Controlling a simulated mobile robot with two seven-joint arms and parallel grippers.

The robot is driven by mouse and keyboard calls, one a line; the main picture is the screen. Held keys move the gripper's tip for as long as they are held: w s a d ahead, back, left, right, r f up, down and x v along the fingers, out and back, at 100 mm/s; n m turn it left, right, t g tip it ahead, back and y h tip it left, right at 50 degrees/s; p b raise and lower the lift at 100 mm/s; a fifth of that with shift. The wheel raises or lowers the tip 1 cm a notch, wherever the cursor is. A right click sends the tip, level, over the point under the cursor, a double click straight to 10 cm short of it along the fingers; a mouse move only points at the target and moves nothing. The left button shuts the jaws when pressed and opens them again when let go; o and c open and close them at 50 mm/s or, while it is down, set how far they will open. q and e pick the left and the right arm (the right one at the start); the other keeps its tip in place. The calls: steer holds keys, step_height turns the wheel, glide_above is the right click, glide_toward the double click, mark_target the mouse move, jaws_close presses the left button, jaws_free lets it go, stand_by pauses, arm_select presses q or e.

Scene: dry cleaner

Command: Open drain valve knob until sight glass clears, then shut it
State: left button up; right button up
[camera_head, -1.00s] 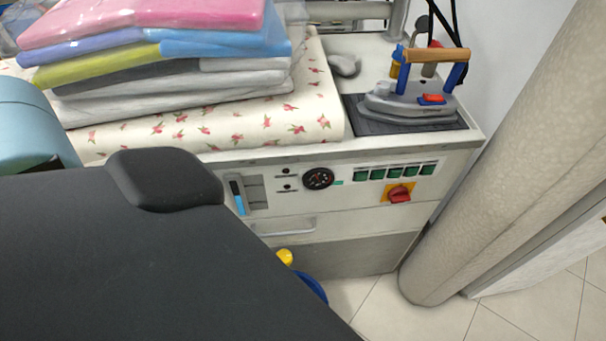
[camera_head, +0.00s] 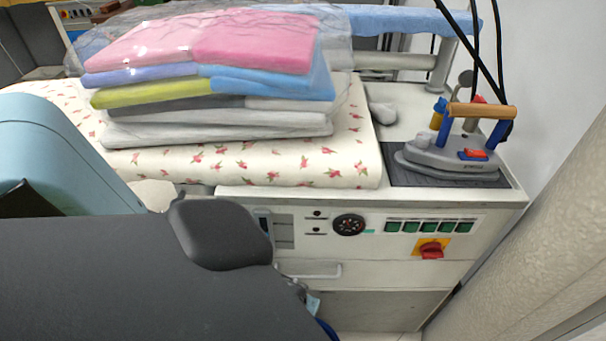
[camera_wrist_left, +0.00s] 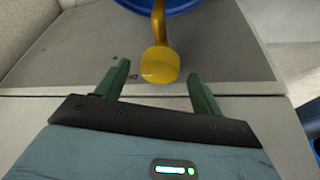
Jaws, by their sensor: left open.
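The yellow drain valve knob (camera_wrist_left: 160,65) sits on a bronze-coloured stem in the left wrist view. My left gripper (camera_wrist_left: 158,73) is open, its two green fingers apart with the knob at or just beyond the gap between their tips. A gap shows on each side of the knob, so no grip is seen. In the head view my left arm hides the knob. The sight glass (camera_head: 263,220) is a narrow strip at the left of the control panel, partly covered by my arm; its level is hard to read. My right gripper is out of view.
A blue round container (camera_wrist_left: 190,7) lies beyond the knob. The white cabinet (camera_head: 390,272) carries a gauge (camera_head: 349,225), green switches (camera_head: 430,227) and a red rotary switch (camera_head: 431,250). An iron (camera_head: 450,155) and folded clothes (camera_head: 215,100) rest on top.

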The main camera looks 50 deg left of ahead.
arm_select(q)
steer(key=shift+w+a+f, duration=0.2)
steer(key=shift+w+f, duration=0.1)
steer(key=shift+f, duration=0.25)
steer(key=c, duration=1)
steer(key=shift+o, duration=0.2)
